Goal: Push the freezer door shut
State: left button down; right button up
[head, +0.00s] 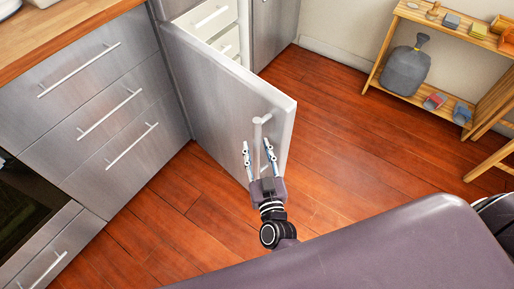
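The freezer door (215,85) is a steel front standing wide open, swung out from the cabinet row into the room. White drawers (216,22) show inside behind it. A pale vertical handle (257,135) sits near the door's free edge. My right gripper (257,150) is at the handle, with one finger on each side of it. The fingers are spread apart; I cannot tell whether either touches the handle or the door. My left gripper does not show.
Steel drawers (95,98) with bar handles and a wooden worktop (70,30) are on the left. The wooden floor (345,125) right of the door is clear.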

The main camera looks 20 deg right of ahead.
jog(key=shift+w, duration=0.1)
grip_shut()
dwell(0.3)
